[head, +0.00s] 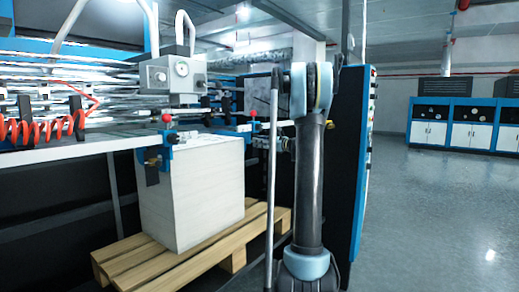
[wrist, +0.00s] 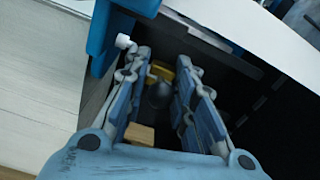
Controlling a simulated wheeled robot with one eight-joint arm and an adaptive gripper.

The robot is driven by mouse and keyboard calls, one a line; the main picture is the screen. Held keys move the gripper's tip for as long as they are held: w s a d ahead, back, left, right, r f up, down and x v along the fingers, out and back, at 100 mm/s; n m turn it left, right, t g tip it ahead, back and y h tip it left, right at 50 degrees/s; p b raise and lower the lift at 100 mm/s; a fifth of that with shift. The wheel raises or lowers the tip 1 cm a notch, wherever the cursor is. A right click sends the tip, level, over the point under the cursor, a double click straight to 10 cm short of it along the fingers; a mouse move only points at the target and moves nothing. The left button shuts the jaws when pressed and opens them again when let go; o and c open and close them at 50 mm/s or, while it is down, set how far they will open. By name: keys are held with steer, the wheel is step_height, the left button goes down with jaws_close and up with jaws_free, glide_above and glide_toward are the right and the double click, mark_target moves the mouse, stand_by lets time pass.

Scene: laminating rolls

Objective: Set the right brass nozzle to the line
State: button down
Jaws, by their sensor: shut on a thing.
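In the wrist view my gripper (wrist: 165,65) reaches in below a blue bracket (wrist: 103,40). Its two blue-grey fingers are closed on the right brass nozzle (wrist: 161,72), a small yellowish piece between the fingertips. A dark rounded part (wrist: 160,94) shows just below it, between the fingers. A white fitting (wrist: 124,42) sits beside the left finger. I cannot make out the line in either view. In the head view my arm stands right of the stack, and I cannot make out my gripper or the right nozzle there. Another brass-coloured nozzle (head: 152,161) shows at the stack's left side.
The tall pale stack (head: 190,190) stands on a wooden pallet (head: 165,262) and also fills the left of the wrist view (wrist: 40,75). A machine table (head: 85,148) with a red coiled hose (head: 45,128) is at left. Open floor (head: 440,210) lies at right.

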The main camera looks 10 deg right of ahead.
steer(key=c, duration=1.5)
jaws_free()
steer(key=shift+o, duration=0.2)
steer(key=v, duration=1.2)
